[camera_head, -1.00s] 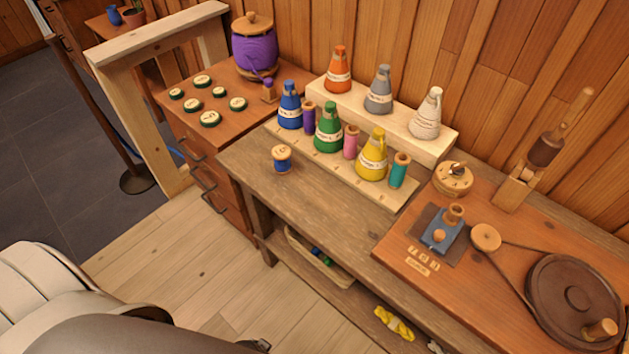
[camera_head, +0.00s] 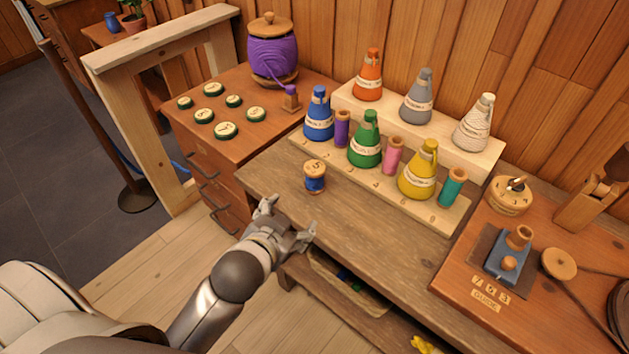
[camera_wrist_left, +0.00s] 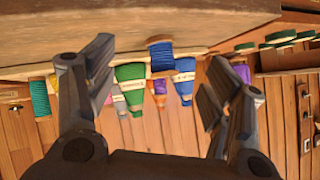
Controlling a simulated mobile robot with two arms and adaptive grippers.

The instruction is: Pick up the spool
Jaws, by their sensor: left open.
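A wooden spool (camera_head: 315,177) wound with blue thread stands upright near the front left of the workbench, with a mark on its top. It also shows in the left wrist view (camera_wrist_left: 161,56), upside down and between the finger tips. My left gripper (camera_head: 291,216) is open and empty at the bench's front edge, in front of and below the spool, apart from it. In the left wrist view its two fingers (camera_wrist_left: 162,85) are spread wide. My right gripper does not show.
A low wooden rack (camera_head: 383,186) behind the spool holds thread cones and purple, pink and teal spools. A raised step (camera_head: 445,130) bears more cones. A winding device (camera_head: 508,257) stands to the right. Bare bench (camera_head: 365,225) surrounds the spool's front and right.

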